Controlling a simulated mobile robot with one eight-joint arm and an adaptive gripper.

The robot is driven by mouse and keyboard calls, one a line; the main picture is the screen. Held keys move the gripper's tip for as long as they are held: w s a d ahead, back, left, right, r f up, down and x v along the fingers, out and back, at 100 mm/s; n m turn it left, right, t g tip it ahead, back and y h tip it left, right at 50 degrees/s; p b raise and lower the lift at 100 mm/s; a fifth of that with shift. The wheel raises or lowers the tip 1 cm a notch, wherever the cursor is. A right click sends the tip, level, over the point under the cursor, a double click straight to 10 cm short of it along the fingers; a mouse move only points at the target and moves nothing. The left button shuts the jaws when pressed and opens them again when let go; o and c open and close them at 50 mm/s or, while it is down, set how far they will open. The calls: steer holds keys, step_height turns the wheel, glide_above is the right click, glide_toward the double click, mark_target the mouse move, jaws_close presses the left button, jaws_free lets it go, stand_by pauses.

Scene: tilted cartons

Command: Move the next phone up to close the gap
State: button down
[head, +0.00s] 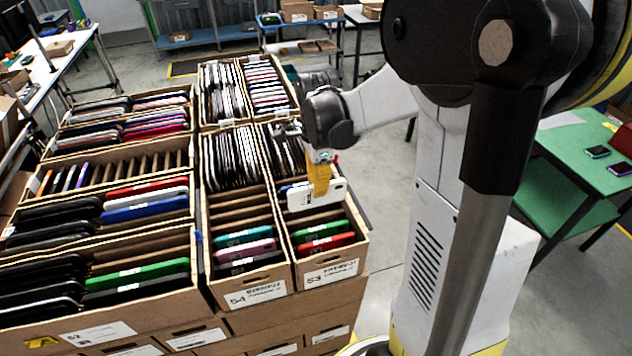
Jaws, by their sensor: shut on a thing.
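My gripper (320,184), with yellow fingers, is shut on a white phone (305,198) over the carton labelled 53 (331,275). The phone is held broad side toward the camera; whether its lower edge touches the slots is unclear. In front of it in that carton are a green phone (320,230) and a red phone (326,244). A blue edge (284,188) shows just behind the held phone. Farther back stands a row of dark phones (287,150), partly hidden by my wrist.
The carton labelled 54 (257,293) stands left of it, with teal, pink and dark phones in front, empty slots (238,207) and a dense row behind. More phone cartons fill the left. A green table (577,165) with phones is at right.

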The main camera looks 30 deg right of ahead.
mark_target(317, 201)
step_height(317, 201, down, 3)
steer(key=shift+w+b, duration=0.1)
steer(key=shift+b, duration=1)
steer(key=shift+w+d+f+b, duration=0.1)
steer(key=shift+w+f+b, duration=0.1)
steer(key=shift+f+b, duration=0.65)
steer(key=shift+s+f, duration=0.15)
steer(key=shift+f, duration=0.6)
steer(key=shift+f+b, duration=2.4)
steer(key=shift+f, duration=0.25)
steer(key=shift+f, duration=0.3)
steer(key=c, duration=1.5)
jaws_free()
